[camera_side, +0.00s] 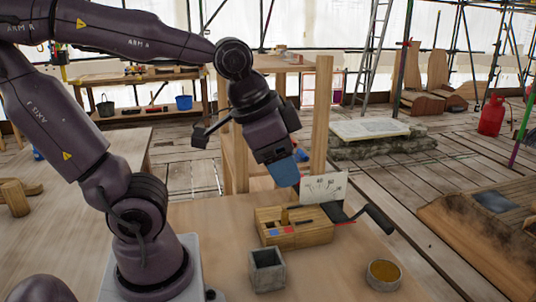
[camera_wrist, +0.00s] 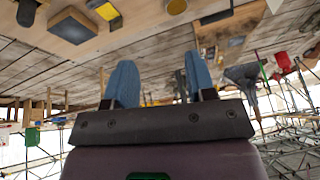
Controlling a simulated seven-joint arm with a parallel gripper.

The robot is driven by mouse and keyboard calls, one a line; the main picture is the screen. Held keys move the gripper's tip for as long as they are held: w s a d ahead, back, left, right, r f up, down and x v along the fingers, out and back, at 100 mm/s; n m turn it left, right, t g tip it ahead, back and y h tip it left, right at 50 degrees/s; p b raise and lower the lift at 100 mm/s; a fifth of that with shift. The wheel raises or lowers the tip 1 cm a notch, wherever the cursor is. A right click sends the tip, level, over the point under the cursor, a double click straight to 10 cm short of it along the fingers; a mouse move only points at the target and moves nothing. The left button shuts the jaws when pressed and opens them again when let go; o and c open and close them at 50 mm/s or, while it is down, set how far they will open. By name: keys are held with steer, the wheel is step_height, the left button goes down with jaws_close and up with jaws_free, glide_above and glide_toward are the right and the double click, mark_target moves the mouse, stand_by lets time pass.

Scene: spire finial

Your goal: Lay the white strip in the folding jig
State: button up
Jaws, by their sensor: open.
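My gripper (camera_side: 285,172) hangs in the air behind and above the wooden box, its blue fingers pointing down. In the wrist view its two blue fingers (camera_wrist: 160,82) stand wide apart with nothing between them. A wooden box (camera_side: 295,236) with small red, blue and yellow pieces sits on the bench. At its back right are an upright white plate with marks (camera_side: 323,187) and a black-handled lever (camera_side: 376,217); these look like the folding jig, but I cannot be sure. I cannot make out the white strip in either view.
A grey square pot (camera_side: 267,270) stands in front of the box, and a round tin with yellow contents (camera_side: 384,274) to the right. Wooden posts (camera_side: 322,115) rise close behind my gripper. The bench front between pot and tin is clear.

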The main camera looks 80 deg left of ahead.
steer(key=shift+o, duration=0.4)
steer(key=shift+s+a+r+n+t, duration=0.15)
steer(key=shift+s+r+n, duration=0.15)
steer(key=shift+s+n, duration=0.3)
steer(key=shift+s+a+r+n+t, duration=0.15)
steer(key=shift+s+r+n, duration=0.15)
steer(key=shift+s+n, duration=0.25)
steer(key=shift+d, duration=0.1)
